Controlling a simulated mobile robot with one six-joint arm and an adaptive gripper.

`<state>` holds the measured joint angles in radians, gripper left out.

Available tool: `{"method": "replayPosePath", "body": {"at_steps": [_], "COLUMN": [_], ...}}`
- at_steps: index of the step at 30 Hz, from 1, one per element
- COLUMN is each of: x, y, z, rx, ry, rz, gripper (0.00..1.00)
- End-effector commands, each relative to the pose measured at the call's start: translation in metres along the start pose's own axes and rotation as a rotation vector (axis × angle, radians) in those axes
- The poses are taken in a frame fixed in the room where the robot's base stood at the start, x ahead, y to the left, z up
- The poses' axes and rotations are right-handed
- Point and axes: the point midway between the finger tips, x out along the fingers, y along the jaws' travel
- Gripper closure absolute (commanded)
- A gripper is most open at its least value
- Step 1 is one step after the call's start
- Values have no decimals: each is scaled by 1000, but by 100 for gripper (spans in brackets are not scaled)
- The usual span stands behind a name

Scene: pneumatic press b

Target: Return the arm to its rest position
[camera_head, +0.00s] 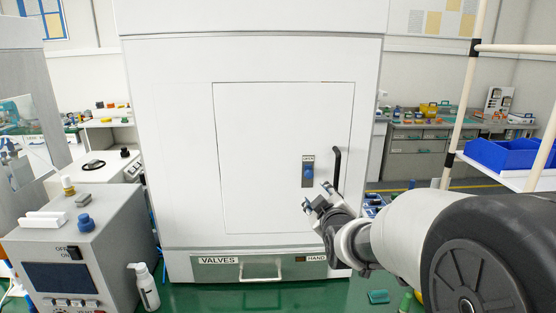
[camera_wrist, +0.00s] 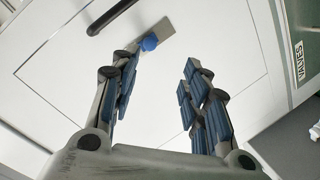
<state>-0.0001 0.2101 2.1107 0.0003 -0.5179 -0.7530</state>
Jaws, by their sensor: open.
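My gripper (camera_head: 320,199) is in front of the white press cabinet (camera_head: 170,130), near the lower right of its closed door (camera_head: 265,150). In the wrist view its two blue-padded fingers (camera_wrist: 160,95) stand apart with nothing between them. A blue knob (camera_head: 308,172) on a grey plate and a black door handle (camera_head: 337,168) are just above the gripper in the head view. In the wrist view the knob (camera_wrist: 150,42) shows just beyond the left finger; I cannot tell the exact gap. My arm (camera_head: 400,230) reaches in from the right.
Below the door is a drawer front (camera_head: 225,267) labelled VALVES and HAND. A grey control box (camera_head: 60,255) and a white bottle (camera_head: 145,287) stand at the left. A rack with a blue bin (camera_head: 495,154) is at the right, close to my arm. A workbench (camera_head: 415,150) stands behind.

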Motion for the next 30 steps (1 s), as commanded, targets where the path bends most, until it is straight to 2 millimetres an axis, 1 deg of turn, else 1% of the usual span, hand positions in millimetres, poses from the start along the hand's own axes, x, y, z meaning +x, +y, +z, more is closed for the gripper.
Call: {"method": "replayPosePath", "body": {"at_steps": [1,2,3,5,6,8,9,11,12,14,15,18,21,23,25,30], "x": [-26,-41,-61,-94,-117,-153,-178,-215,-240,-275,-296,-339,-366,-375,-380,-380], "y": [2,0,-4,-12,-18,-28,-36,-47,-56,-68,-76,-92,-102,-105,-107,-108], "z": [-2,1,5,14,20,31,39,52,61,74,82,99,110,114,116,116], "rx": [55,91,139,212,258,329,374,441,483,540,573,640,679,691,699,699], "ry": [-43,-77,-125,-202,-254,-335,-392,-479,-536,-618,-670,-776,-847,-871,-885,-889], "rz": [-37,-65,-101,-151,-181,-221,-245,-276,-293,-313,-323,-337,-343,-345,-346,-347], "gripper": [58,58,58,58,58,58,58,58,58,58,58,58,58,58,58,58]}}
